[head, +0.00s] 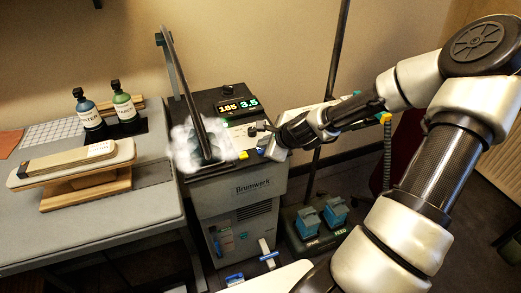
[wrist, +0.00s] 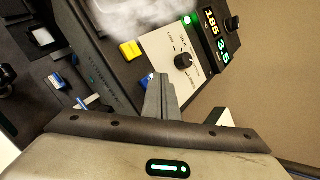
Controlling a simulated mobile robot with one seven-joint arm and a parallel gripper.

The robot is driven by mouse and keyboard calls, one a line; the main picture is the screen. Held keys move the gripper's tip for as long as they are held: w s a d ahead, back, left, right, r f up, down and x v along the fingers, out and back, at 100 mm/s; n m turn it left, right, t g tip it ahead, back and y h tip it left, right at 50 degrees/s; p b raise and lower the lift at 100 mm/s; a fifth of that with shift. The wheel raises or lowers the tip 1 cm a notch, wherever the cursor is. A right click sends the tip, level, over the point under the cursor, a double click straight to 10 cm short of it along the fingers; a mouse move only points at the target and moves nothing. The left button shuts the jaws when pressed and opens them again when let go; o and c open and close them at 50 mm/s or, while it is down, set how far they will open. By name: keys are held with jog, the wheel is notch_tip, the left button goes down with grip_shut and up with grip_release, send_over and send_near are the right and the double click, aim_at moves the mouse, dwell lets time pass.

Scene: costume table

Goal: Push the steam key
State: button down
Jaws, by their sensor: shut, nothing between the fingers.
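The steam station (head: 240,189) is a grey cabinet marked Brunwerk with a dark top panel. A yellow key (wrist: 132,50) and a blue key (wrist: 148,79) sit on its front edge; the yellow key also shows in the head view (head: 242,156). I cannot read which one is the steam key. My gripper (wrist: 161,78) is shut and empty. Its fingertips are at the blue key and partly cover it in the wrist view; I cannot tell whether they touch. In the head view my gripper (head: 258,128) is over the panel's right side.
White steam (head: 198,145) surrounds the upright dark plate on the station's left. A dial (wrist: 183,61), a lit green lamp (wrist: 190,19) and a display reading 185 and 3.5 (head: 237,107) are close by. The table (head: 95,218) with bottles stands left; blue pedals (head: 308,219) are on the floor.

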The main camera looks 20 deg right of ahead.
aim_at(263, 152)
jog(key=shift+f, duration=0.4)
jog(key=shift+r, duration=0.2)
jog(key=shift+r+p, duration=0.6)
jog(key=shift+r, duration=0.2)
notch_tip(263, 152, up, 6)
jog(key=p, duration=0.5)
dwell(0.5)
